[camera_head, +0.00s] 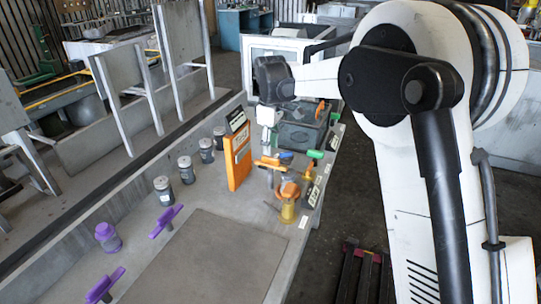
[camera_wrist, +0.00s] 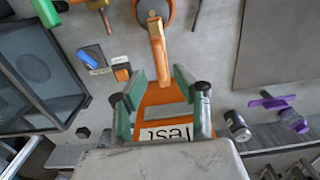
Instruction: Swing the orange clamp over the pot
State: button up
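In the wrist view, an orange clamp arm (camera_wrist: 157,40) runs from a round, grey-topped, orange-rimmed part (camera_wrist: 168,8), which may be the pot and is cut off by the top edge. The arm's near end points toward my gripper (camera_wrist: 167,84), whose green-padded fingers are apart with nothing held between them. I cannot tell how far apart in height they are. In the head view, my gripper (camera_head: 268,138) is pointed down over an orange bar (camera_head: 267,162), with an orange part (camera_head: 289,190) nearby. Which of these is the clamp is unclear there.
An upright orange board (camera_head: 237,155) stands close left of my gripper; its label shows below the fingers in the wrist view. A dark bin (camera_head: 300,135) is behind right. Several jars, purple-handled parts (camera_head: 170,217) and a grey mat (camera_head: 205,262) lie left and in front.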

notch_tip(320, 180, up, 7)
dwell(0.3)
jog(key=s+d+r+m+t, duration=0.2)
jog(key=s+d+r+m, duration=0.2)
jog(key=s+d, duration=0.5)
jog(key=s+d+r+m+t, duration=0.2)
jog(key=s+d+r+m, duration=0.15)
jog(key=s+d, duration=0.5)
jog(key=s+d+f+m+t, duration=0.1)
jog(key=s+d+f+m, duration=0.2)
jog(key=s, duration=0.6)
jog(key=s+d+f+m+t, duration=0.2)
jog(key=s+d+f+m, duration=0.2)
jog(key=s, duration=0.6)
jog(key=shift+s+d+f, duration=0.25)
jog(key=shift+d+f, duration=0.7)
jog(key=shift+d, duration=0.3)
